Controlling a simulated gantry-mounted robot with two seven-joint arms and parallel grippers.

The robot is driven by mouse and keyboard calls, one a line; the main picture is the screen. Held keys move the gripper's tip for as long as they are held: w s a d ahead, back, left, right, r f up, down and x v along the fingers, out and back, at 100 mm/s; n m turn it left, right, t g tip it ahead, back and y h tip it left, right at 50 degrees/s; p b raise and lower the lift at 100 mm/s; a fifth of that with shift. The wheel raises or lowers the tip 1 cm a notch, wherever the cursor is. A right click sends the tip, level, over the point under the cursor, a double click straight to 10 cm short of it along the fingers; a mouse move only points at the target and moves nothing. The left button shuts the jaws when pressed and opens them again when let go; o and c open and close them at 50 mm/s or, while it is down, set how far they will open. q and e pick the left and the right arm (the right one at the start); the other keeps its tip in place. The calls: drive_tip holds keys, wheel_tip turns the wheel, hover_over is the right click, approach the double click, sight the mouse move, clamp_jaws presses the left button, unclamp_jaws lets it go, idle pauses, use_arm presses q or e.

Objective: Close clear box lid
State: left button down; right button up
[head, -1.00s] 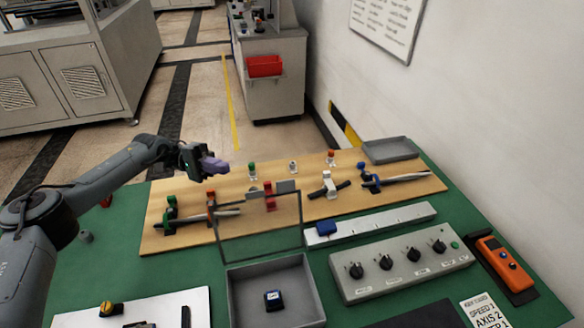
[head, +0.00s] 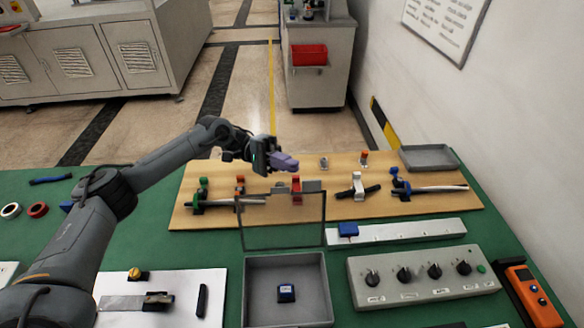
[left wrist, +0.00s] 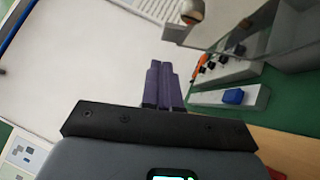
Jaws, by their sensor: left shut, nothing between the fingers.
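The grey box (head: 328,295) stands on the green bench in the head view, with a small dark blue block (head: 286,292) inside. Its clear lid (head: 283,232) stands open and upright at the box's far edge, with a thin dark frame. My left gripper (head: 288,163) is shut and empty, above the wooden board behind the lid. It looks apart from the lid. In the left wrist view its purple fingers (left wrist: 161,84) are together with nothing between them. A clear panel at the upper right (left wrist: 225,30) may be the lid. My right gripper is not in view.
A wooden board (head: 340,208) with cables and coloured clips lies behind the box. To the right are a white strip with a blue piece (head: 348,229) and a knob panel (head: 425,278). A white plate (head: 180,288) lies left of the box.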

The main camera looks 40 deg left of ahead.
sight(312, 180)
use_arm(q)
drive_tip(key=shift+s+d+r+p, duration=0.35)
drive_tip(key=shift+s+d, duration=0.15)
drive_tip(key=shift+d, duration=0.25)
drive_tip(key=shift+s+d+r+p, duration=0.2)
drive_tip(key=shift+s+d+p, duration=0.15)
drive_tip(key=shift+s+d, duration=0.25)
drive_tip(key=shift+s+d+r, duration=0.15)
drive_tip(key=shift+s+d, duration=0.05)
drive_tip(key=shift+d, duration=0.3)
